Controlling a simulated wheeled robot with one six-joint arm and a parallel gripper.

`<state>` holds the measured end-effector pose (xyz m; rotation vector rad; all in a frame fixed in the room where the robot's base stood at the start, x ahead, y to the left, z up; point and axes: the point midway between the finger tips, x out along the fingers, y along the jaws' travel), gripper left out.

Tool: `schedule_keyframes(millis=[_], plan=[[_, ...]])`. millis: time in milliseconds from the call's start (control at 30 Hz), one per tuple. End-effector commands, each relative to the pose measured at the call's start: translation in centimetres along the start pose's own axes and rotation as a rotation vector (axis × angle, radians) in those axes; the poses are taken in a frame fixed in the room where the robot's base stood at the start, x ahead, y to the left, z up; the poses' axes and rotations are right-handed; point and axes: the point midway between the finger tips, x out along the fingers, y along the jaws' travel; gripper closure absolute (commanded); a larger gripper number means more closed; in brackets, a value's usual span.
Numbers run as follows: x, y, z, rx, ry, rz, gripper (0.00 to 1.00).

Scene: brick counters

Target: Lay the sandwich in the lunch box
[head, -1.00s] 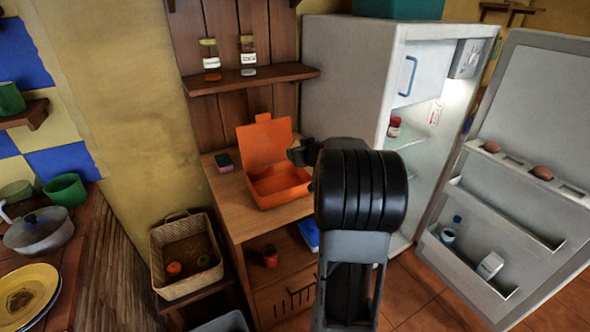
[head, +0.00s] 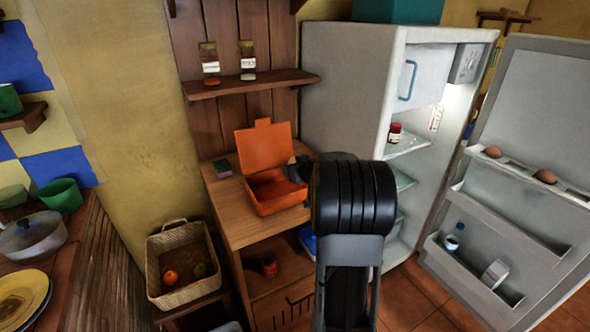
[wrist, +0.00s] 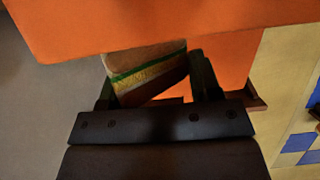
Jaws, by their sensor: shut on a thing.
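The orange lunch box (head: 270,208) stands on the wooden counter with its lid (head: 264,147) raised at the back. My gripper (head: 298,168) is at the right side of the box, in front of its opening; its height above the floor of the box is hard to tell. In the wrist view my gripper (wrist: 152,88) is shut on the sandwich (wrist: 146,72), which shows brown bread with green and yellow layers. Orange lunch box surfaces (wrist: 170,25) fill the wrist view above and behind the sandwich. In the head view my arm hides the box's right edge.
A shelf (head: 250,82) with two jars is above. The open fridge (head: 345,90) stands to the right. A wicker basket (head: 180,233) is lower left.

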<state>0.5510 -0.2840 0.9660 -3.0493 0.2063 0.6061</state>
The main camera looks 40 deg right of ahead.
Motion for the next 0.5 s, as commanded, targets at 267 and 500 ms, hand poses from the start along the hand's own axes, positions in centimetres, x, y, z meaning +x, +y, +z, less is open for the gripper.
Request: schedule_keyframes(millis=[267,500], plan=[[0.37,0.0,0.9,0.001,-0.001,0.0,0.48],[0.4,0.0,0.99,0.001,0.0,0.0,0.36]])
